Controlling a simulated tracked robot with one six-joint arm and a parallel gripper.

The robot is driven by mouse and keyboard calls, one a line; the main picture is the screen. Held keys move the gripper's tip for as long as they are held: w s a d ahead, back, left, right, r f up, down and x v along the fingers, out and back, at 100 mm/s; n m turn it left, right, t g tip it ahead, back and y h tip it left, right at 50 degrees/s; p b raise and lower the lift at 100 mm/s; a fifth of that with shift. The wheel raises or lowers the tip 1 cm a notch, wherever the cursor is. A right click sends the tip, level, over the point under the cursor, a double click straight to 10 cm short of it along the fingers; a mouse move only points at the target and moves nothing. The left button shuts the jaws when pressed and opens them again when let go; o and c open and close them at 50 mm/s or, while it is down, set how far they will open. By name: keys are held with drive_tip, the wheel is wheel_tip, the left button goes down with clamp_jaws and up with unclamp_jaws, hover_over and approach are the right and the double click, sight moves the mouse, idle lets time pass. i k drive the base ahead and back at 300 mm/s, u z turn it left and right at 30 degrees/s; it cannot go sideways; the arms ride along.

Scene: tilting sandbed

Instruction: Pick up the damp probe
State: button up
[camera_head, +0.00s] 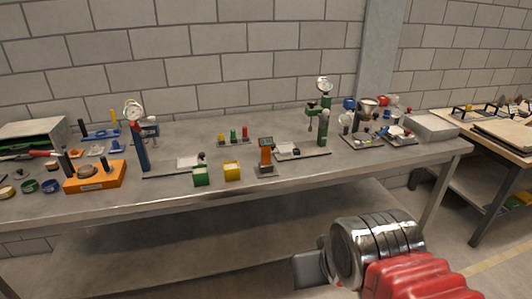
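An orange upright device with a dark top face (265,151) stands on a small grey base near the front edge of the grey workbench (130,195). It may be the damp probe, but it is too small to be sure. My gripper (306,269) is low in front of the bench, at the lower middle right, below and apart from the orange device. Only a grey block at its end shows; the finger gap is not visible, and I see nothing held.
A green box (201,176) and a yellow box (232,171) stand left of the orange device. A blue gauge stand (139,145) and a green gauge stand (323,125) rise from the bench. An orange block (95,178) is at left. A second table (470,135) stands right.

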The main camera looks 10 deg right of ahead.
sight(265, 144)
drive_tip(key=k, duration=0.65)
drive_tip(key=u, duration=0.5)
drive_tip(key=i, duration=0.7)
drive_tip(key=u, duration=0.65)
drive_tip(key=i, duration=0.8)
drive_tip(key=z, duration=0.45)
drive_tip(key=i, duration=0.9)
drive_tip(key=z, duration=0.6)
